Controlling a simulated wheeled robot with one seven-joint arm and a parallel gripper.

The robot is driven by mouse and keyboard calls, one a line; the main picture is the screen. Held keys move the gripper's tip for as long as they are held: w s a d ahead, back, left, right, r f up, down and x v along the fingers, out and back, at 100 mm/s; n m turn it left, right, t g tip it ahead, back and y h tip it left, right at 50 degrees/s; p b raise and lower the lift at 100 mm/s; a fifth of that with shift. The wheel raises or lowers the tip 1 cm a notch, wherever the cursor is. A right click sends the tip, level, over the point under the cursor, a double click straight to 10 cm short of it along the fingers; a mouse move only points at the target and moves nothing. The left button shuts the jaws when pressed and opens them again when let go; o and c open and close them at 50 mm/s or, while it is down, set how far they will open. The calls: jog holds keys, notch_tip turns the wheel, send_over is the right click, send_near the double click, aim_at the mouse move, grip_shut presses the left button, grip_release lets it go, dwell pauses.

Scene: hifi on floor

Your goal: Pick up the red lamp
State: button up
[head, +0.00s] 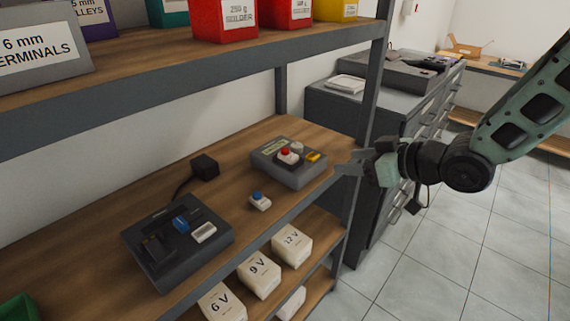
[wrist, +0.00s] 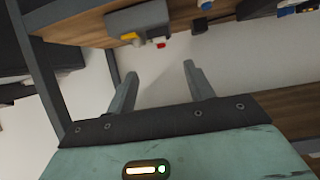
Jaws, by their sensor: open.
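The red lamp (head: 287,157) is a small white block with a red cap. In the wrist view the red lamp (wrist: 160,43) shows upside down near the top, hanging off the grey box (wrist: 139,17) in the picture. My gripper (head: 350,165) is right of the box, near the shelf's right post, apart from the lamp. In the wrist view my gripper (wrist: 162,76) has its two fingers spread with nothing between them.
A blue-capped lamp (head: 260,201) stands on the shelf (head: 226,186) in front. A dark tray-like device (head: 178,250) and a black adapter (head: 205,165) lie left. The upper shelf (head: 180,65) overhangs. A metal post (head: 364,110) stands by my gripper. White voltage boxes (head: 259,275) sit below.

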jog(key=p, duration=0.2)
send_near(289, 154)
jog(key=a+f, duration=0.1)
jog(key=shift+w+p+x, duration=0.25)
jog(key=shift+p+x, duration=1)
jog(key=shift+x, duration=2.05)
jog(key=shift+d+r, duration=0.1)
jog(key=shift+d, duration=0.05)
jog(key=shift+y, duration=0.3)
jog(key=c, duration=1.1)
jog(key=shift+r, duration=0.15)
jog(key=shift+c, duration=0.2)
